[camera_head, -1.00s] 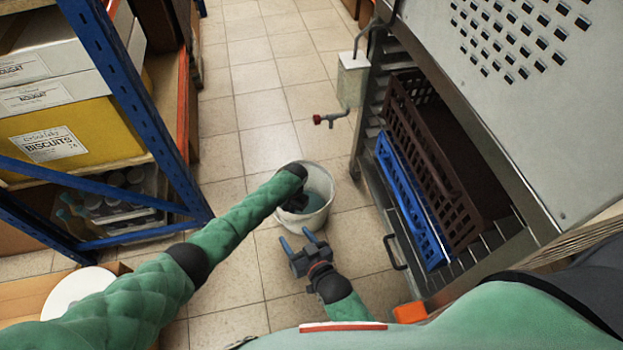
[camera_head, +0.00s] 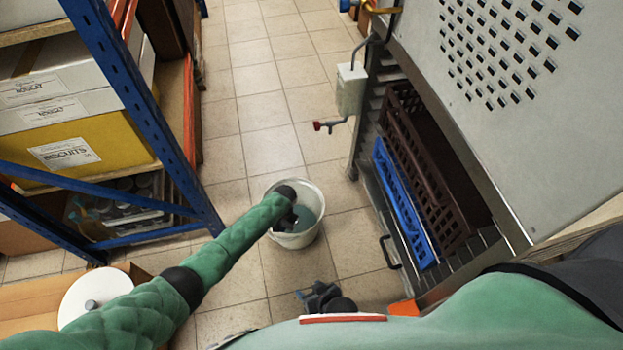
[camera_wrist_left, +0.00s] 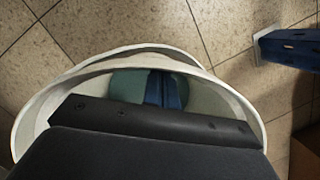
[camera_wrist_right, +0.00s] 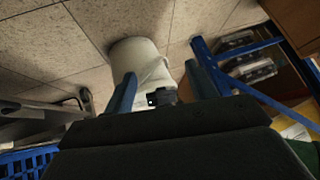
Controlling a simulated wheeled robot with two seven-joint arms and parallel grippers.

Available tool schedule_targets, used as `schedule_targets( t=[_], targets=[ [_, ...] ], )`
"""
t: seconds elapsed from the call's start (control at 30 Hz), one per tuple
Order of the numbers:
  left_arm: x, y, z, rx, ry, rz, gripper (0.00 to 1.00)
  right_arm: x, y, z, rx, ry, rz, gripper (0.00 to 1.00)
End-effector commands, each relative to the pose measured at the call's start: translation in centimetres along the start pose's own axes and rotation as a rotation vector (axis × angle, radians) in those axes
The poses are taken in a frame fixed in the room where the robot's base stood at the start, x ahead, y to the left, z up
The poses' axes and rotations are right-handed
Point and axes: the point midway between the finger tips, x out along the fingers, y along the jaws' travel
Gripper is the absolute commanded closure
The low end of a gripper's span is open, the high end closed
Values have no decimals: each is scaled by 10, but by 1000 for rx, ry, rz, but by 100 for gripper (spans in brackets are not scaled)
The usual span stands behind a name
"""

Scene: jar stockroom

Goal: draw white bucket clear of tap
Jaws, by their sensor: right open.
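The white bucket (camera_head: 297,240) stands upright on the tiled floor, with teal liquid inside. My left gripper (camera_head: 289,213) reaches into the bucket's mouth at the rim. My right gripper (camera_head: 316,294) is open and empty, nearer to me than the bucket. In the right wrist view the bucket (camera_wrist_right: 138,55) shows beyond its fingers.
A blue-posted shelf (camera_head: 150,110) with boxes stands at left. At right, a metal cabinet holds a brown crate (camera_head: 425,165) and a blue crate (camera_head: 405,200). A carton with a white round lid (camera_head: 95,298) is at lower left. The floor between is clear.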

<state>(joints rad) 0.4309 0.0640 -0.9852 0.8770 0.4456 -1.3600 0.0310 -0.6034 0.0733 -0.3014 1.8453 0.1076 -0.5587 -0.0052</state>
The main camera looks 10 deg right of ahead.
Motion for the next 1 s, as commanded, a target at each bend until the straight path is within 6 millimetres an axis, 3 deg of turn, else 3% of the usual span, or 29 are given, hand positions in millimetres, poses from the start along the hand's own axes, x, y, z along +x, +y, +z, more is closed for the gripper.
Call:
schedule_targets(
  t=[0.13, 0.5, 1.0],
  targets=[
    [1, 1, 25, -1, -4, 2, 100, -27, -8, -29, -2, -16, -5, 43],
    [13, 0, 63, -1, -4, 0, 100, -104, -29, -105, -8, -115, -24, 43],
    [27, 0, 118, -2, -3, 1, 100, -224, -46, -181, -22, -254, -28, 43]
  ],
)
